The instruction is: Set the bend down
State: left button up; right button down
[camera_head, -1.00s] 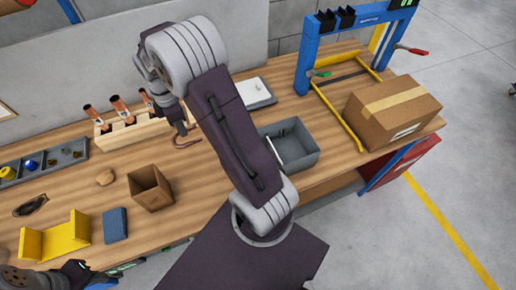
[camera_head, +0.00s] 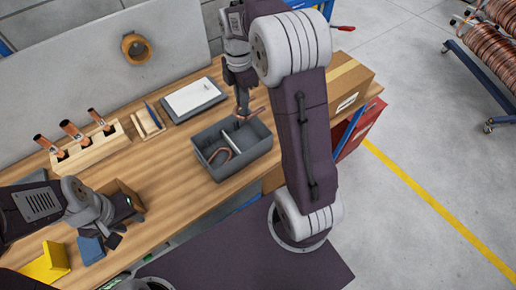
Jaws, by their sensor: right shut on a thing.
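A copper bend (camera_head: 252,115) is held by my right gripper (camera_head: 243,106), which is shut on it above the far right part of the grey bin (camera_head: 262,157). The arm comes in from the right, and the jaws hide part of the bend. The bin has a light divider (camera_head: 230,144). Another copper bend (camera_head: 220,158) lies inside, left of the divider. My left gripper (camera_head: 125,228) is at the lower left, beside the small brown box (camera_head: 126,190) and apart from the bin. Its fingers look apart and empty.
A wooden rack (camera_head: 90,150) with copper-ended torches or tools stands at the left. A tablet-like white board (camera_head: 193,96) lies behind the bin. A cardboard box (camera_head: 350,82) is to the right, partly behind my arm. A blue block (camera_head: 91,249) and yellow holder (camera_head: 46,264) lie front left.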

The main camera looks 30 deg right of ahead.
aim_at(243, 137)
jog(key=shift+w+a+r, duration=0.15)
jog(key=shift+a+r, duration=0.1)
jog(key=shift+a, duration=0.05)
jog(key=shift+a+f, duration=0.2)
jog(key=shift+f, duration=0.1)
notch_tip(243, 137, down, 18)
jog(key=shift+w+r+p, duration=0.15)
jog(key=shift+r+p, duration=0.05)
jog(key=shift+p, duration=0.35)
jog(key=shift+f, duration=0.1)
jog(key=c, duration=1.7)
grip_release()
